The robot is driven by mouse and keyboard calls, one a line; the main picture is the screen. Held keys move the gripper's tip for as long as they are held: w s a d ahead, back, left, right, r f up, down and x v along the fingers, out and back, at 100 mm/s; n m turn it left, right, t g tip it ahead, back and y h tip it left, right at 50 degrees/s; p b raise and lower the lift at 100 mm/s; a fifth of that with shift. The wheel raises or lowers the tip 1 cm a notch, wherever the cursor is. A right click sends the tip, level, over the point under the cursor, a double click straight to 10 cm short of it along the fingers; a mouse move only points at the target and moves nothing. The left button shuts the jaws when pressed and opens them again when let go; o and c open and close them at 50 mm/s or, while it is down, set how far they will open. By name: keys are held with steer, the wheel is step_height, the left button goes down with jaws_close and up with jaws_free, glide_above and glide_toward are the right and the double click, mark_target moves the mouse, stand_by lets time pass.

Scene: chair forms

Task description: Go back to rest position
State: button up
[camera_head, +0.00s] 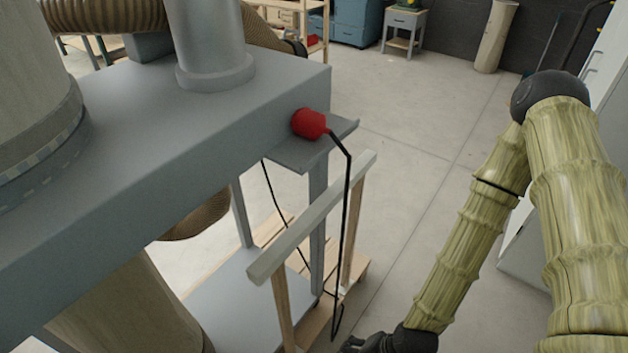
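My arm comes in from the right edge of the view, with a bamboo-like surface and a dark joint at its top. It bends and runs down toward the bottom of the picture. My gripper (362,345) is a dark shape at the bottom edge, largely cut off by the frame. Its fingers are not clear enough to show whether they are open or shut, and I see nothing held. It is low, just right of the lower end of a bent black rod (348,190).
A large grey machine (200,130) with a red knob (309,124) fills the left. A wooden-railed cart or frame (310,220) stands below it. Open concrete floor (420,130) lies between machine and arm. A white cabinet (603,60) is at right; a small table (404,22) stands far back.

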steer(key=s+d+f+n+h+b, duration=0.1)
steer(key=s+d+f+n+h, duration=0.1)
steer(key=d, duration=0.4)
steer(key=s+d+f+n+h, duration=0.2)
steer(key=s+d+f+n, duration=0.1)
steer(key=d+f+n, duration=0.1)
steer(key=shift+s+d+f+n+g+h+b, duration=0.3)
steer(key=shift+s+d+n+g+h+b, duration=0.1)
steer(key=shift+d+n, duration=0.55)
steer(key=shift+d, duration=0.1)
